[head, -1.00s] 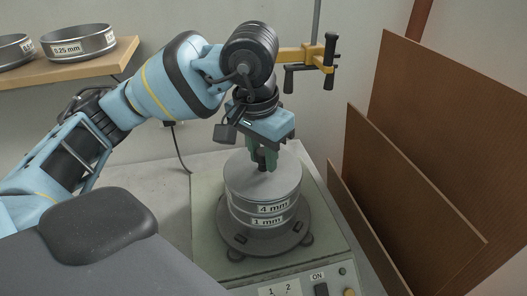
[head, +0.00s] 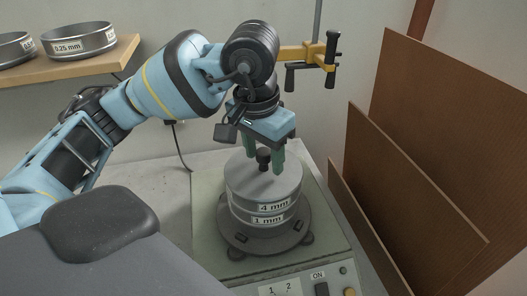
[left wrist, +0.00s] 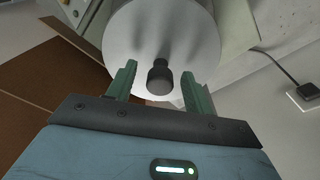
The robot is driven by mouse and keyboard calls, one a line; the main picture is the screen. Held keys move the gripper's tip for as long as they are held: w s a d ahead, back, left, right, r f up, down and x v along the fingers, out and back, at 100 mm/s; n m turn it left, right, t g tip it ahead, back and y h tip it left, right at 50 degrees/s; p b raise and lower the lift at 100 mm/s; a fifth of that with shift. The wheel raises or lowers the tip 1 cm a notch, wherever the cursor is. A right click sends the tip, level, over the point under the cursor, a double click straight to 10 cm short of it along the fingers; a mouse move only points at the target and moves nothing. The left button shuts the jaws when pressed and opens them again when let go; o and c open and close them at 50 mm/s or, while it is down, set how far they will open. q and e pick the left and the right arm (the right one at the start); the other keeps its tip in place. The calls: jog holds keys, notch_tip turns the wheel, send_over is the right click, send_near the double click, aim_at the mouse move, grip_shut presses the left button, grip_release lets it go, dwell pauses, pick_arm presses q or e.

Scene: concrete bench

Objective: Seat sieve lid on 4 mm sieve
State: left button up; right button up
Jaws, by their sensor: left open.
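The sieve lid (head: 250,182) is a flat grey disc with a dark knob (head: 264,158) at its middle. It lies on top of the 4 mm sieve (head: 273,208), which stands on the 1 mm sieve (head: 266,220); it looks level, with no clear gap. My left gripper (head: 264,163) is open, its green fingers on either side of the knob and apart from it. In the left wrist view the lid (left wrist: 190,35) fills the top, and the knob (left wrist: 160,78) stands between the open fingers (left wrist: 160,86). My right gripper is not in view.
The stack sits on a shaker (head: 205,235) with switches at its front. Brown boards (head: 440,130) lean at the right. A yellow bracket with black handles (head: 308,55) stands behind my wrist. A shelf (head: 75,68) at upper left holds a 0.25 mm sieve (head: 80,42) and another.

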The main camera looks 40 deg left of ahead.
aim_at(260, 154)
pick_arm(q)
jog(key=r, duration=0.5)
jog(key=s+r, duration=0.1)
jog(key=r, duration=0.2)
jog(key=shift+p, duration=0.3)
jog(key=shift+f, duration=0.15)
